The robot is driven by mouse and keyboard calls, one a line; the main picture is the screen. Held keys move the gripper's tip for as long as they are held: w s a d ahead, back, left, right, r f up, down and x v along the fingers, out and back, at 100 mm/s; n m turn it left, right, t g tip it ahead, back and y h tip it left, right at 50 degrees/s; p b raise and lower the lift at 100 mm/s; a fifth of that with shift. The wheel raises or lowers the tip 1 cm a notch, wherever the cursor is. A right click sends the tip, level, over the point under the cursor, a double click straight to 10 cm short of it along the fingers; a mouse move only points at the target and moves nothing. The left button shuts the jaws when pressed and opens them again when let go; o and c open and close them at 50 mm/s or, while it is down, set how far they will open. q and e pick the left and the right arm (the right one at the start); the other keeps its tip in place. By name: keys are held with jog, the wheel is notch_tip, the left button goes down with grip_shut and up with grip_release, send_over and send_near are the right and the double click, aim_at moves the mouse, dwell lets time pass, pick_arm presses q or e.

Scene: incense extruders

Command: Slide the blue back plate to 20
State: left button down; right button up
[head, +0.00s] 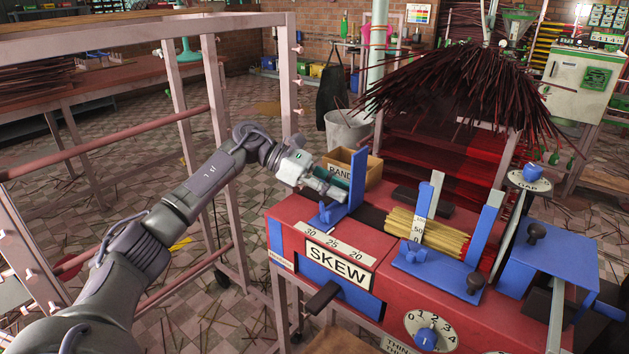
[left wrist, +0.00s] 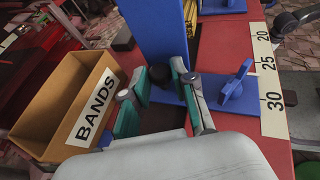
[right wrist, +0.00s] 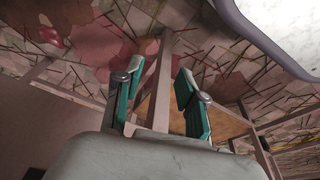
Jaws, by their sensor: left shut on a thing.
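The blue back plate (head: 358,180) stands upright at the left end of the red extruder, its blue foot (head: 330,214) behind the white 30-25-20 scale (head: 336,243). In the left wrist view the plate (left wrist: 158,28) rises ahead, and its blue foot with a wing-shaped clamp (left wrist: 236,86) lies alongside the 25 to 30 stretch of the scale (left wrist: 269,85). My left gripper (head: 330,187) is at the plate's left face, shut on its dark knob (left wrist: 160,76), which shows partly between the fingers. My right gripper (right wrist: 158,88) is open and empty, away from the extruder.
The BANDS box (head: 352,166) stands close behind the plate. A bundle of incense sticks (head: 430,232) lies in a blue holder to the right. A SKEW panel (head: 338,265) with a dark handle is on the front. A pink metal frame (head: 210,90) stands left, near my left arm.

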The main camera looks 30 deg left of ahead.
aim_at(354, 193)
pick_arm(q)
jog(key=d, duration=0.6)
jog(key=shift+s+d, duration=0.25)
jog(key=shift+d, duration=0.35)
pick_arm(e)
jog(key=shift+s+d+r, duration=0.1)
jog(key=shift+s+r, duration=0.15)
jog(key=shift+s, duration=0.1)
pick_arm(q)
jog(key=c, duration=1)
grip_release()
jog(key=shift+o, duration=0.2)
jog(key=shift+a, duration=0.1)
jog(key=v, duration=1.2)
pick_arm(e)
jog(key=shift+w, duration=0.25)
